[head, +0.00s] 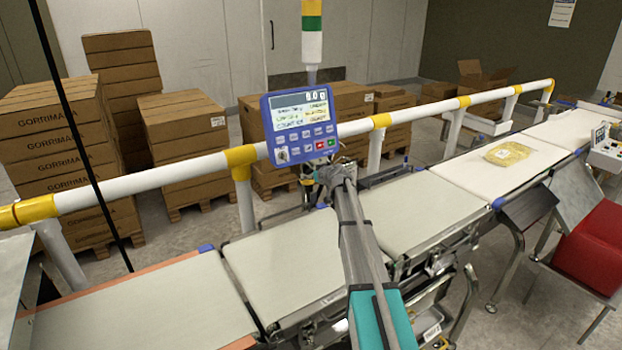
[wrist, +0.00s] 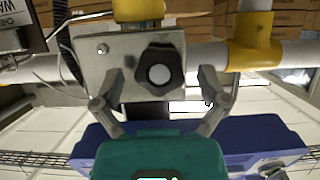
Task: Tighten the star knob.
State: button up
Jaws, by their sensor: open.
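The star knob (wrist: 158,72) is black and lobed with a pale round centre. It sits on a grey metal bracket (wrist: 118,52) in the wrist view, which looks upside down. My gripper (wrist: 158,76) is open, with one finger on each side of the knob in the picture. Gaps show between the fingers and the knob, and I cannot tell how deep the fingertips reach. In the head view my gripper (head: 336,174) is just below the blue display unit (head: 301,125). The knob cannot be made out there.
A white rail with yellow joints (head: 241,162) runs behind the belts. Pale conveyor belts (head: 424,212) lie on both sides of my arm. A yellow package (head: 508,154) lies on the right belt. Stacked cartons (head: 52,140) stand behind the rail. Cables hang near the bracket (wrist: 65,62).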

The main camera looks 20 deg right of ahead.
jog(key=shift+w+a+f, duration=0.1)
jog(key=shift+w+f, duration=0.05)
jog(key=shift+w, duration=0.25)
jog(key=shift+c, duration=0.3)
jog(key=c, duration=1.1)
